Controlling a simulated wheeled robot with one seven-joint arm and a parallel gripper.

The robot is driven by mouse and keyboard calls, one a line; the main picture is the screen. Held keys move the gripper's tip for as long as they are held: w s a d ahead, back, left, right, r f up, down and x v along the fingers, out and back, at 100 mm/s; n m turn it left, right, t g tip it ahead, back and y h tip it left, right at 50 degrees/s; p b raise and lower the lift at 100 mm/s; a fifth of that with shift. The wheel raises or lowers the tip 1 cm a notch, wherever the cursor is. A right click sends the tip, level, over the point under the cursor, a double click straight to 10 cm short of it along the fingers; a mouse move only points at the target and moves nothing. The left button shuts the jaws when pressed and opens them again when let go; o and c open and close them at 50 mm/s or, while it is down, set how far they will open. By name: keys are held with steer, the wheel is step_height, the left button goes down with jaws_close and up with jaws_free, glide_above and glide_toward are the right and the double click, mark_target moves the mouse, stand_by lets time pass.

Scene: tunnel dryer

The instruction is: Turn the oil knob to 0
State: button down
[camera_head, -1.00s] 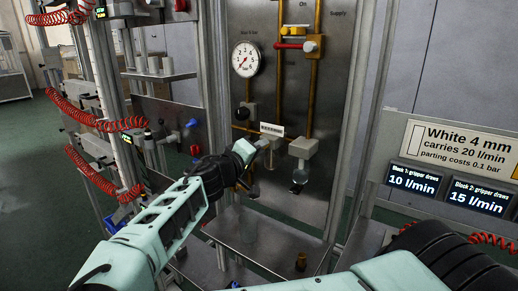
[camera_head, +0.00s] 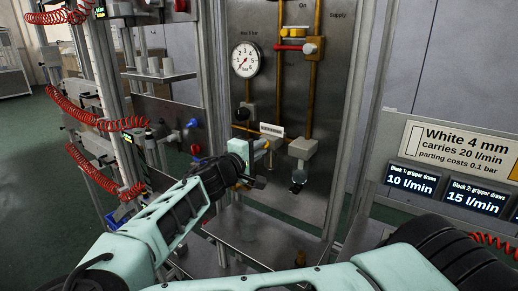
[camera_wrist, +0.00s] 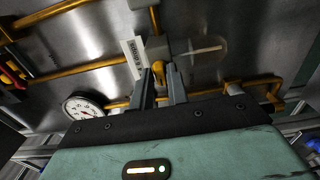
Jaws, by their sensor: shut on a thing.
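My gripper (camera_head: 266,158) is at the panel's left fitting, just below a small white scale plate (camera_head: 272,130). In the wrist view, my gripper's two fingers (camera_wrist: 162,85) stand on either side of a small brass-yellow oil knob (camera_wrist: 171,76), and are shut on it. The knob is mostly hidden by the fingers. The white scale plate also shows in the wrist view (camera_wrist: 133,60), beside the left finger; its marks are too small to read. The grey block of the fitting (camera_wrist: 176,47) lies just beyond the knob.
A pressure gauge (camera_head: 245,60) sits up and left on the metal panel (camera_head: 275,90). A second grey fitting with a clear bowl (camera_head: 302,149) hangs close on the right. A red-handled valve (camera_head: 296,47) is above. A metal shelf (camera_head: 285,244) lies below.

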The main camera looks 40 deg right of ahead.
steer(key=shift+w, duration=0.1)
steer(key=c, duration=1.4)
jaws_free()
steer(key=shift+o, duration=0.2)
steer(key=b+v, duration=0.6)
steer(key=v, duration=1.1)
steer(key=shift+a, duration=0.25)
